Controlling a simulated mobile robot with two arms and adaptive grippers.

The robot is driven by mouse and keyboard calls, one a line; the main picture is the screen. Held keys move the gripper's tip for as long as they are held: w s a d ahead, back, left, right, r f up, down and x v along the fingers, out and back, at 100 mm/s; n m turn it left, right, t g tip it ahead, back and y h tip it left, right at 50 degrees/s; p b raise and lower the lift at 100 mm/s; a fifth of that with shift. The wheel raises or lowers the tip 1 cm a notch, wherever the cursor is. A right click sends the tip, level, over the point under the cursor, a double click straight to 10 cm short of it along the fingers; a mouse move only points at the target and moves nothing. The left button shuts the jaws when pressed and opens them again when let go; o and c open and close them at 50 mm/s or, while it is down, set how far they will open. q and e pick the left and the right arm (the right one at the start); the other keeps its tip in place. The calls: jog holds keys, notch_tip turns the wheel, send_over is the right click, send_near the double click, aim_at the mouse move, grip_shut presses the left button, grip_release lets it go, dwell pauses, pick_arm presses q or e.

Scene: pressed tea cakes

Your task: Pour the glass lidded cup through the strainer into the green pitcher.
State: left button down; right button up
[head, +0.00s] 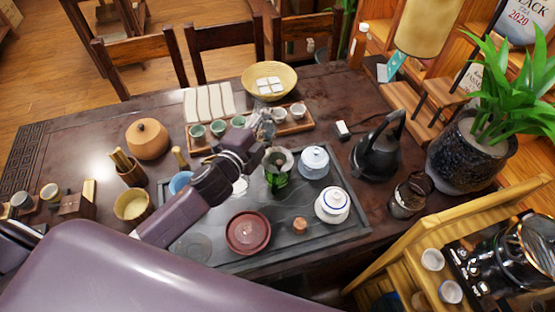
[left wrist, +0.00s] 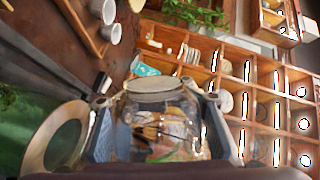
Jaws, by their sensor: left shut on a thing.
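My left gripper (head: 262,143) is above the dark tea tray (head: 345,233), just up and left of the green pitcher (head: 276,181). It is shut on the glass lidded cup (head: 266,126), which is clear and hard to make out in the head view. In the left wrist view the cup (left wrist: 160,125) sits between the two fingers, with its pale round lid (left wrist: 153,85) on top. The strainer (head: 279,157) appears to sit on the pitcher's mouth. A round rim, likely the strainer (left wrist: 52,145), and green glass (left wrist: 22,120) show at the left. My right gripper is not seen.
Right of the pitcher are a grey-white lidded pot (head: 314,161) and a white lidded bowl (head: 332,205). A reddish round dish (head: 248,233) is in front. A wooden tray with small cups (head: 298,111) lies behind. A black kettle (head: 376,155) stands right.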

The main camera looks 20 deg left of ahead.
pick_arm(q)
jog(key=shift+s+d+f+m+b, duration=0.2)
jog(key=shift+d+f+m+b, duration=0.1)
jog(key=shift+d+m+b, duration=0.55)
jog(key=shift+a+m+y, duration=0.2)
jog(key=shift+m+y, duration=0.05)
jog(key=shift+y, duration=0.05)
jog(key=shift+r+m+t, duration=0.15)
jog(key=shift+m+t, duration=0.15)
